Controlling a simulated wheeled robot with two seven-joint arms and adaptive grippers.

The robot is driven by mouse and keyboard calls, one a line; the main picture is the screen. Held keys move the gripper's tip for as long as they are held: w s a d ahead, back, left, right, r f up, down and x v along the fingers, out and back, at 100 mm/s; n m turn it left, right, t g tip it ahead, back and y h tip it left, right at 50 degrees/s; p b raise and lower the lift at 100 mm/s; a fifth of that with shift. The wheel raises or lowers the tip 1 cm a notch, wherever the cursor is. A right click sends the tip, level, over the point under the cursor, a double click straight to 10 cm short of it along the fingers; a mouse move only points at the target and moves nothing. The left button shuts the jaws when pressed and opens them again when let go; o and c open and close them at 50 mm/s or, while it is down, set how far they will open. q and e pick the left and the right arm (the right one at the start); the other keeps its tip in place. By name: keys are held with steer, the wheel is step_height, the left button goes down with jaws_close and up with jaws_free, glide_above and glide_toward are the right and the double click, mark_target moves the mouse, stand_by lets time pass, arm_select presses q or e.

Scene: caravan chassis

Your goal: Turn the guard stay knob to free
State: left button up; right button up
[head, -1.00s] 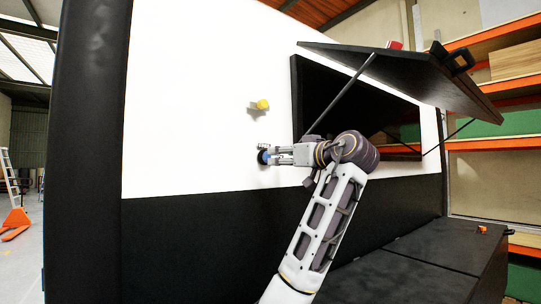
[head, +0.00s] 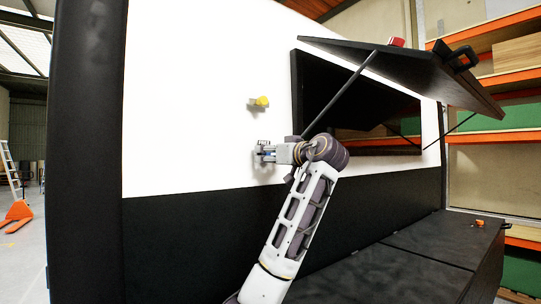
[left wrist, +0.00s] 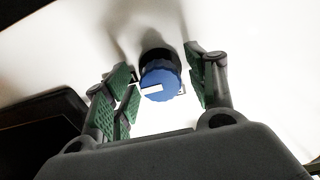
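A round blue knob (left wrist: 160,85) with a white pointer mark sits on a black stem in the left wrist view. The mark lies toward the left of that picture. My left gripper (left wrist: 158,80) is open, its green-padded fingers on either side of the knob. The left pads are close to the knob, and a gap shows on the right; I cannot tell whether anything touches. In the head view my left gripper (head: 263,153) is at the white wall panel and mostly hides the knob. My right gripper is not in view. I see no label naming the guard stay knob.
A yellow knob (head: 262,102) sticks out of the white panel (head: 200,120) just above my left gripper. A dark hatch flap (head: 420,75) is propped open at right on thin stays (head: 340,92). A low black box (head: 430,250) stands below it.

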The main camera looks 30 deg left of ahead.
arm_select(q)
steer(key=c, duration=1)
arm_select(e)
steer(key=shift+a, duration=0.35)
